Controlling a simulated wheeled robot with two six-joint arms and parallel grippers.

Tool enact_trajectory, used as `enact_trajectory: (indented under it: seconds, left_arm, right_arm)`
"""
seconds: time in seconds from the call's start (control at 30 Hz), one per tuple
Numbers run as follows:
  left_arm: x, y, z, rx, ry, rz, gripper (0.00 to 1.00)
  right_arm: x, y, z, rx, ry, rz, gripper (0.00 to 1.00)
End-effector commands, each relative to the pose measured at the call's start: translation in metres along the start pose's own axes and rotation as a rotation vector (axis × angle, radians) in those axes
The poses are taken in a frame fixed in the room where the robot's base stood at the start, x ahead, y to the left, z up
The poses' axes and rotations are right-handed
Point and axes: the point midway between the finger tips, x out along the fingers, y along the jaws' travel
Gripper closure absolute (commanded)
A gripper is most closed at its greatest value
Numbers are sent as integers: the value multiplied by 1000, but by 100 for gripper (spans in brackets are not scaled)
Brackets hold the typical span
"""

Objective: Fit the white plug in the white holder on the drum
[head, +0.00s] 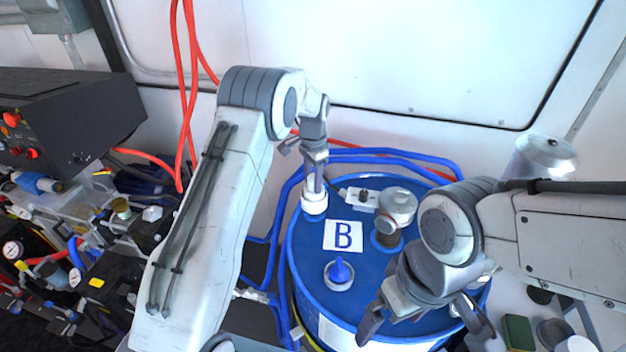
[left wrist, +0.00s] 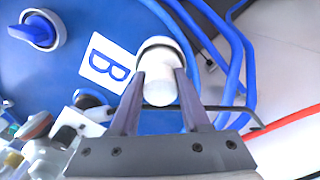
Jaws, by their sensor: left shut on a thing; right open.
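My left gripper (head: 314,178) is shut on the white plug (left wrist: 158,90), pointing down at the far left rim of the blue drum (head: 310,255). The white holder (head: 314,205) is on the drum top directly under the fingers. In the left wrist view, the white holder (left wrist: 160,45) shows a dark rim line at the plug's far end. The plug lines up with it, but I cannot tell how deep it sits. My right gripper (head: 428,322) is open and empty over the drum's near right side.
A blue plug (head: 340,270) stands in a white ring on the drum near a "B" label (head: 343,236). A metal fitting (head: 397,205) stands right of the label. Blue hoses (head: 375,154) run behind the drum. Cluttered equipment (head: 70,240) fills the left.

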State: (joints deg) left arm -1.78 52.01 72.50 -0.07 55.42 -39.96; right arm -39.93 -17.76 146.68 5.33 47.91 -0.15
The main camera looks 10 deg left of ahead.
Motion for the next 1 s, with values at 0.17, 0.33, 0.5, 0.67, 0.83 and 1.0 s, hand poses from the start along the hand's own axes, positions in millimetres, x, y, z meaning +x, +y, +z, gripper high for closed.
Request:
enact_trajectory:
  seconds: [0.17, 0.33, 0.5, 0.67, 0.83, 1.0]
  left_arm:
    - [1, 0, 0, 0, 0, 0, 100]
    - [4, 0, 0, 0, 0, 0, 100]
    - [7, 0, 0, 0, 0, 0, 100]
    - [10, 0, 0, 0, 0, 0, 100]
    - [11, 0, 0, 0, 0, 0, 41]
    - [11, 0, 0, 0, 0, 0, 41]
  right_arm:
    - [1, 0, 0, 0, 0, 0, 0]
    - [2, 0, 0, 0, 0, 0, 0]
    - [4, 0, 0, 0, 0, 0, 0]
    - [6, 0, 0, 0, 0, 0, 0]
    - [6, 0, 0, 0, 0, 0, 0]
    - [6, 0, 0, 0, 0, 0, 0]
